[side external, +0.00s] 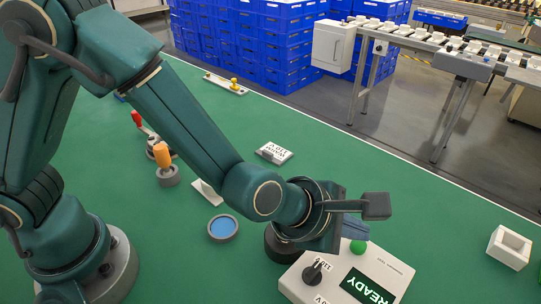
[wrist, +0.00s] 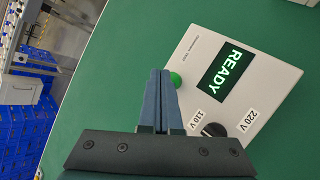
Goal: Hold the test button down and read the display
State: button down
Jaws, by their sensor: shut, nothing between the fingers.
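A white tester box (side external: 393,267) stands on the green table near the front. Its dark display (side external: 366,287) shows READY in lit green letters, and the display is also clear in the wrist view (wrist: 226,68). The round green button (side external: 358,246) sits at the box's edge; it also shows in the wrist view (wrist: 176,79), partly hidden behind a fingertip. A black selector knob (side external: 312,271) sits between the 110 V and 220 V labels. My gripper (wrist: 160,72) is shut and empty, its tips overlapping the button in the wrist view; I cannot tell whether they touch it.
A blue-topped round dish (side external: 222,228), an orange-topped peg (side external: 163,156), a red-handled lever (side external: 137,118) and a white label block (side external: 274,153) stand left of the box. A white hollow block (side external: 509,247) is at the right. Table between is clear.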

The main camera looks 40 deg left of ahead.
aim_at(350, 249)
jog(key=shift+f, duration=0.35)
jog(key=shift+f, duration=0.45)
dwell(1.5)
jog(key=shift+r, duration=0.1)
dwell(0.5)
jog(key=shift+r, duration=0.8)
jog(key=shift+r, duration=2.5)
